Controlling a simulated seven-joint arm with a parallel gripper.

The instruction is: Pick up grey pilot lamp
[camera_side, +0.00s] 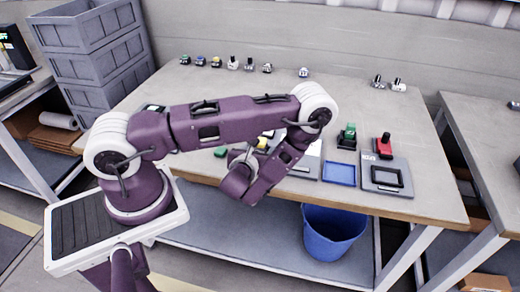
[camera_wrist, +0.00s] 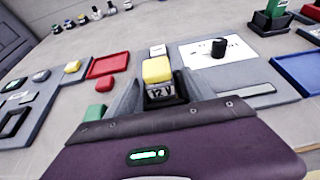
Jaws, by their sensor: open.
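My gripper (camera_wrist: 162,94) is open in the wrist view. A yellow-topped block (camera_wrist: 157,70) with a dark base and a "12 V" label shows between its grey fingers; I cannot tell if they touch it. A small grey part (camera_wrist: 40,76) is at the left, between a green and a yellow part; it may be the grey pilot lamp, but its shape is too small to be sure. Similar small pale parts stand at the table's back, such as one (camera_side: 233,63) in the side view. My arm hides the gripper's fingers in the side view.
A red tray (camera_wrist: 108,66) and green block (camera_wrist: 95,112) lie left of the gripper. A white sheet with a black knob (camera_wrist: 219,47) lies right. A blue tray (camera_side: 339,173), green part (camera_side: 347,136) and red part (camera_side: 384,146) are at the table's right. A blue bin (camera_side: 333,235) stands below.

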